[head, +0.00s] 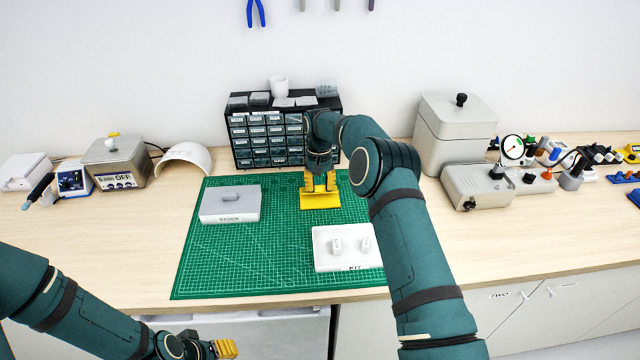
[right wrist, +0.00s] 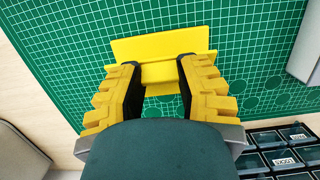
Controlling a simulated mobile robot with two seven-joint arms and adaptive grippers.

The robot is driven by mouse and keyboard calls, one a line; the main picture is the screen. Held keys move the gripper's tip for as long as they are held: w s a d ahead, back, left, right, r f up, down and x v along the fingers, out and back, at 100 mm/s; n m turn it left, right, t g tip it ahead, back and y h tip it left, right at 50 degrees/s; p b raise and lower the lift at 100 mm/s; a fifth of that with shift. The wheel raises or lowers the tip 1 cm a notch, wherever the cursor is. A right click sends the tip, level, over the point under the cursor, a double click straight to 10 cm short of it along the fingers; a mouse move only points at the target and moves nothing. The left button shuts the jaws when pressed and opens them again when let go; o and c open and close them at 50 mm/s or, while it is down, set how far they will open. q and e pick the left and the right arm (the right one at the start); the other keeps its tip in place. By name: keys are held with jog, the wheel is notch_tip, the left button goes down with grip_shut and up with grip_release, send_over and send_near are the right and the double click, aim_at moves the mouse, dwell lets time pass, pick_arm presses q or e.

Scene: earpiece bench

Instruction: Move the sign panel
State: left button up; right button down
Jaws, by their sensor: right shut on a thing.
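The yellow sign panel (head: 320,201) is at the back middle of the green mat, just right of the STOCK box. In the right wrist view its wide yellow plate (right wrist: 160,46) lies across the fingertips, with a narrower part between them. My right gripper (head: 320,184) points down and is shut on the panel; its fingers (right wrist: 157,70) sit on both sides of that narrower part. I cannot tell whether the panel touches the mat. My left gripper (head: 226,349) is low at the bottom edge, in front of the bench, partly cut off, its jaw opening unclear.
The grey STOCK box (head: 230,204) is left of the panel. The white KIT tray (head: 330,259) with two small white pieces is in front. A drawer cabinet (head: 268,140) stands close behind. The green mat (head: 240,265) is clear at front left.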

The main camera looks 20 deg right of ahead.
aim_at(319, 186)
pick_arm(q)
jog(key=shift+r+p, duration=0.3)
jog(key=shift+r, duration=0.1)
jog(key=shift+c, duration=0.3)
dwell(0.3)
